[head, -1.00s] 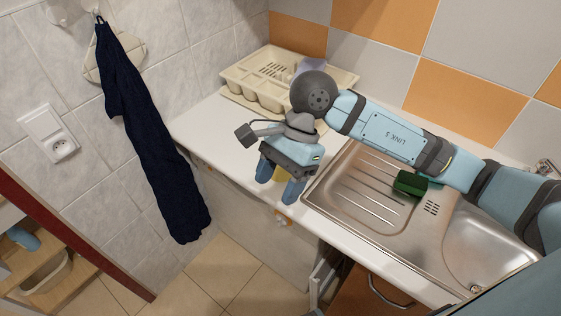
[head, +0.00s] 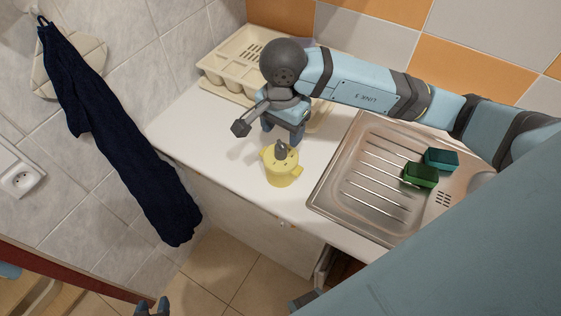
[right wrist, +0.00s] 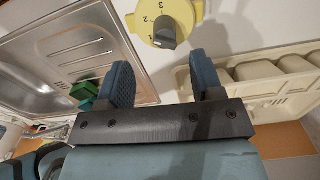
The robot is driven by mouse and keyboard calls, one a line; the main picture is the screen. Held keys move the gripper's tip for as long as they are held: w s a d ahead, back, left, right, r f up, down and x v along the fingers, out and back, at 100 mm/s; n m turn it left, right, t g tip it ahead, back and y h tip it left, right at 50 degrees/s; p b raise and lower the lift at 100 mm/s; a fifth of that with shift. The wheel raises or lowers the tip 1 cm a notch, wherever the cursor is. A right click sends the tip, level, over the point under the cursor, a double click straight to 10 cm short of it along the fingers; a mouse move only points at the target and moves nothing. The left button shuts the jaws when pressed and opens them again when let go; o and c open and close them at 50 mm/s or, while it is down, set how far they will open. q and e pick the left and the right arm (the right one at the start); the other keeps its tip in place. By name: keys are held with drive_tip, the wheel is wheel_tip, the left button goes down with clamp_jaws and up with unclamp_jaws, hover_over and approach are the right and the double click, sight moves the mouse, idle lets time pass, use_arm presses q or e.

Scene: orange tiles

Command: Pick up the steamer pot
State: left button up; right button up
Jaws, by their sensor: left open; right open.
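The steamer pot appears to be the small yellow pot (head: 282,168) with side handles, upright on the white counter left of the sink. Its numbered top and dark grey knob show in the right wrist view (right wrist: 165,27), partly cut off by the top edge. My right gripper (head: 283,134) is open and empty, just behind the pot on the dish rack side. In the right wrist view its two fingers (right wrist: 163,78) point toward the pot with clear counter between. My left gripper (head: 153,308) is open at the bottom edge, low over the floor and mostly cut off.
A cream dish rack (head: 226,72) stands behind my right gripper. The steel sink (head: 352,190) is on the right, with a green sponge (head: 421,175) and a teal one (head: 442,159). A dark towel (head: 110,130) hangs on the left wall. The counter (head: 222,158) left of the pot is clear.

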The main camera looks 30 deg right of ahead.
sight(281, 143)
drive_tip(key=shift+f, duration=0.6)
drive_tip(key=shift+w+f, duration=0.15)
drive_tip(key=shift+f, duration=0.4)
wheel_tip(281, 143, down, 4)
drive_tip(key=shift+w+f+p, duration=0.1)
drive_tip(key=shift+f+p, duration=0.05)
drive_tip(key=shift+p, duration=0.7)
drive_tip(key=shift+f, duration=0.25)
drive_tip(key=c, duration=0.6)
use_arm(q)
drive_tip(key=shift+w+a+r, duration=0.1)
drive_tip(key=shift+w+r, duration=0.05)
drive_tip(key=shift+r, duration=0.35)
drive_tip(key=shift+w+r, duration=0.15)
drive_tip(key=shift+r, duration=0.35)
use_arm(e)
drive_tip(key=shift+w, duration=0.1)
clamp_jaws()
